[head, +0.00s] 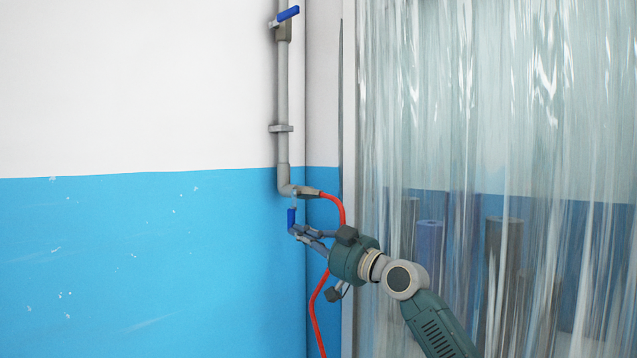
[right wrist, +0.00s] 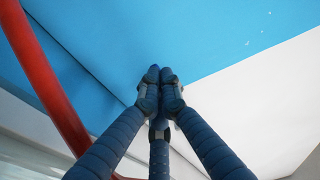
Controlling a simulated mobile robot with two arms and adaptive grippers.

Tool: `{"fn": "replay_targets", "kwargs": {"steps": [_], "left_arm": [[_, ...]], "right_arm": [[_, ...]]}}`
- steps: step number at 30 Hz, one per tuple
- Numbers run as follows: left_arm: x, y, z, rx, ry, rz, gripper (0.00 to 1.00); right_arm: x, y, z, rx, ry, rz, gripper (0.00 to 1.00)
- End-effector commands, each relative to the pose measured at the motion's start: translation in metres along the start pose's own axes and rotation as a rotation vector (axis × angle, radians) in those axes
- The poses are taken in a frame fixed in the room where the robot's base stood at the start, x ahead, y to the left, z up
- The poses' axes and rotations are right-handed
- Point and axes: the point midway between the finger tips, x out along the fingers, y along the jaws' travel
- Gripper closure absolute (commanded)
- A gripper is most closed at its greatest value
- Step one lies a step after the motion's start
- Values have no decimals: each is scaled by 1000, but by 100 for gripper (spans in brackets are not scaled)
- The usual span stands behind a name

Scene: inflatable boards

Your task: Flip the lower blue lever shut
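The lower blue lever (head: 291,217) hangs down from the valve at the bottom bend of the grey pipe (head: 284,175). My right gripper (head: 296,231) reaches in from the right, its fingertips at the lever's lower end. In the right wrist view, the fingers (right wrist: 160,88) come together at their tips. A small dark blue end (right wrist: 152,73) shows between them, seemingly the lever; the rest of it is hidden by the fingers. My left gripper is not in view.
An upper blue lever (head: 288,14) sits at the pipe's top. A red hose (head: 342,213) loops from the pipe bend behind my right gripper; it also passes left in the right wrist view (right wrist: 45,75). A clear strip curtain (head: 480,100) hangs at the right. The wall at left is clear.

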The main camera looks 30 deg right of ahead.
Motion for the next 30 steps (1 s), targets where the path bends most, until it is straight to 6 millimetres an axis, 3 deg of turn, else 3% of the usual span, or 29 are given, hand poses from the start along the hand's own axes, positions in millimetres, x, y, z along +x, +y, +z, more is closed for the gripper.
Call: {"fn": "replay_targets", "kwargs": {"steps": [5,19,24,30], "left_arm": [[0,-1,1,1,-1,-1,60],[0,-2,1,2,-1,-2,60],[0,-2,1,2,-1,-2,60],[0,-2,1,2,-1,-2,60]], "right_arm": [[-10,1,0,-1,1,2,100],[-103,0,1,-3,-2,1,100],[-119,0,-1,-1,1,1,100],[-123,0,-2,-1,2,1,100]]}}
